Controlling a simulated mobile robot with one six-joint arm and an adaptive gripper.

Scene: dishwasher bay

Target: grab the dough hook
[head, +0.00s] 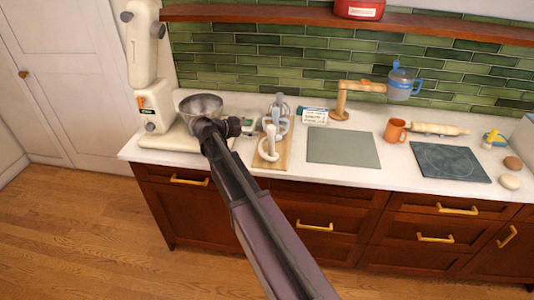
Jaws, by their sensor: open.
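A wooden board (285,155) on the white counter carries several mixer attachments in a row. The white one at the front, with a curved lower end, looks like the dough hook (270,143). A pale grey looped attachment (283,124) is behind it, and a wire whisk (279,103) is farthest back. My arm reaches in from the bottom, and my gripper (240,126) is at the left of the board, apart from the hook in the picture. It is open and small in view; no object shows in it. Its height above the counter is hard to tell.
A stand mixer (150,108) with a metal bowl (203,105) stands left, partly behind my arm. Right of the board are a small sign (314,116), a grey-green mat (343,147), a wooden stand (346,100) and an orange mug (395,131). A red shelf (300,18) runs above.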

